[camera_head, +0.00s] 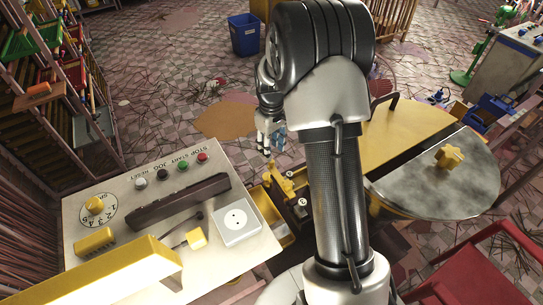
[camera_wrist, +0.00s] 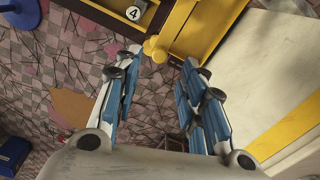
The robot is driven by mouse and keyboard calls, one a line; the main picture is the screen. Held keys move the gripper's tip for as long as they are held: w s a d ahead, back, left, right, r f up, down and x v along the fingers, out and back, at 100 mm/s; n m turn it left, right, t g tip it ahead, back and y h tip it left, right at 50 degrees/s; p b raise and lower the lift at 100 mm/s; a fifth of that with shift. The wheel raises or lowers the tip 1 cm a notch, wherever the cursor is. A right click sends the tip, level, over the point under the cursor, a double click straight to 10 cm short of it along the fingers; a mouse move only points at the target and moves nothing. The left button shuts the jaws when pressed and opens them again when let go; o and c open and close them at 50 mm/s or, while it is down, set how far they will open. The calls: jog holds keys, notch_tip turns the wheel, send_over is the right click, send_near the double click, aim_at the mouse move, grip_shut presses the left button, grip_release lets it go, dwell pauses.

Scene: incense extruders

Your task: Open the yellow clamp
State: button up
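In the wrist view, a yellow part with a rounded knob end (camera_wrist: 155,48), which looks like the clamp, lies just beyond the fingertips. My gripper (camera_wrist: 160,64) has its two blue-and-silver fingers spread apart with nothing between them. In the head view, my gripper (camera_head: 268,140) hangs pointing down, just behind and above the clamp. I see no clear contact between fingers and clamp.
The pale control panel (camera_head: 150,205) with buttons, a dial and a white socket is at left. A red chair (camera_head: 485,270) stands at the lower right. A blue bin (camera_head: 244,35) stands on open floor behind.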

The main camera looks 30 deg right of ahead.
jog(key=shift+r, duration=2.8)
